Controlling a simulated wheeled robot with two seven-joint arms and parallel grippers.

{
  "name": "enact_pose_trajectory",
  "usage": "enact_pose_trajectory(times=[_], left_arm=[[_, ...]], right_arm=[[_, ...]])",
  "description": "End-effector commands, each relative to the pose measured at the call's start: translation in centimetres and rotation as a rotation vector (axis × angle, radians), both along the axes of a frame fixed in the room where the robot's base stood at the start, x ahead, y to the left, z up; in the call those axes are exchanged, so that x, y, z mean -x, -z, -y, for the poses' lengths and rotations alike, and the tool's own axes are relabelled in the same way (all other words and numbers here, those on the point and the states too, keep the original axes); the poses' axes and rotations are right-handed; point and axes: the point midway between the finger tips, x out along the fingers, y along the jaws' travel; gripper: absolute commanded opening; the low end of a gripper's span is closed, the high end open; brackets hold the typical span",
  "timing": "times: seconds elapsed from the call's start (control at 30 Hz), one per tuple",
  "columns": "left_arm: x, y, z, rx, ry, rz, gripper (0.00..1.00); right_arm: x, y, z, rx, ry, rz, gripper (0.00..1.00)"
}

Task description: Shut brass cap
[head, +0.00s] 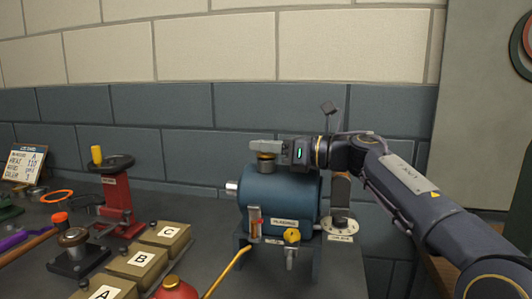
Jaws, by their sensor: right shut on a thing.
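The brass cap (266,156) sits on top of a blue cylindrical casing (275,192), which lies on its side on a stand. My right gripper (267,148) comes in from the right and is shut on the cap, its fingers over the cap's upper part. The fingers hide much of the cap's top, so I cannot tell how tightly it is seated. My left gripper is not in view.
Boxes marked A, B (137,263) and C (165,237) stand left, near a red hand-wheel stand (117,200). A brick wall (150,130) is behind.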

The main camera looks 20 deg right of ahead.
Motion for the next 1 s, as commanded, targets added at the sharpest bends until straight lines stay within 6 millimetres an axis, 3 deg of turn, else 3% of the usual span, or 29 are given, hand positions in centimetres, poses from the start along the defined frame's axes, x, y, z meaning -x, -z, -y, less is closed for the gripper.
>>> enact_pose_trajectory(times=[0.57,0.6,0.73,1.0], left_arm=[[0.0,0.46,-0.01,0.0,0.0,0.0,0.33],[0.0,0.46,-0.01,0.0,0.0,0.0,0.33],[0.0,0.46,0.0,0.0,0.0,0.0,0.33],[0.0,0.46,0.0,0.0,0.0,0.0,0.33]], right_arm=[[0.04,0.16,-0.05,0.022,0.001,0.027,0.0],[0.04,0.16,-0.05,0.022,0.001,0.027,0.19],[0.04,0.14,-0.04,0.022,0.001,0.028,0.36],[0.08,0.1,-0.03,0.022,0.001,0.028,0.39]])
